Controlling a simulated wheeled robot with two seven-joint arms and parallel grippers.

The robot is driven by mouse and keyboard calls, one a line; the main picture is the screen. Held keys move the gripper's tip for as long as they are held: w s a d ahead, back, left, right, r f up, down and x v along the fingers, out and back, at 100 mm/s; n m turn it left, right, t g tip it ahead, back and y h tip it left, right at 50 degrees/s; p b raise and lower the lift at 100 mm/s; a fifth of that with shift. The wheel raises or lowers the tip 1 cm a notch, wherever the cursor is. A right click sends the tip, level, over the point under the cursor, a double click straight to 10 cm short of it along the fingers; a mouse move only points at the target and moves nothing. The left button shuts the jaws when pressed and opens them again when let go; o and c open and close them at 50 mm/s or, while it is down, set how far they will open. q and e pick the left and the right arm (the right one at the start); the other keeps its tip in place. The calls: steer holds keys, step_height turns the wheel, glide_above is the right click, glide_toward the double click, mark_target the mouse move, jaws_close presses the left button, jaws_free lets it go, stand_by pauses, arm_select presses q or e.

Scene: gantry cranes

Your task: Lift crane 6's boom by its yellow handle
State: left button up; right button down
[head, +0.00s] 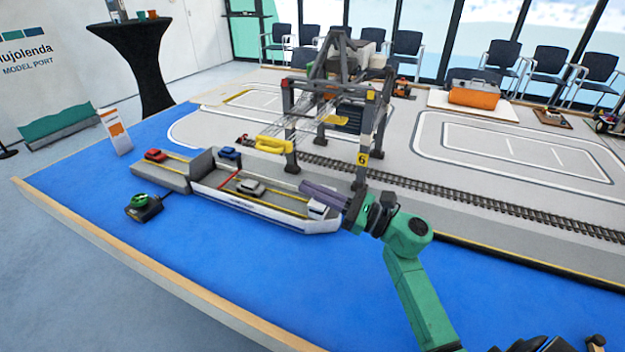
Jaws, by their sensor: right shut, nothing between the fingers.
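Crane 6 is a grey gantry crane (373,125) on the model quay, with a yellow "6" plate on its near leg. Its pale lattice boom (305,118) reaches out on the near left side. The yellow handle (272,145) is at the boom's outer end, low over the water side. My right gripper (306,187) is shut and empty, pointing left over the ship's right end, below and to the right of the handle and apart from it. My left gripper is not in view.
A grey and white ship (300,218) carrying several toy cars lies on the blue water surface (190,260) below the crane. Railway track (450,200) runs along the quay. An orange case (474,93) stands farther back.

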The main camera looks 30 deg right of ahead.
steer(key=w+a+r+p, duration=0.4)
steer(key=a+r+p, duration=0.1)
steer(key=shift+w+r, duration=0.15)
steer(key=shift+r, duration=0.2)
steer(key=shift+w+a, duration=0.1)
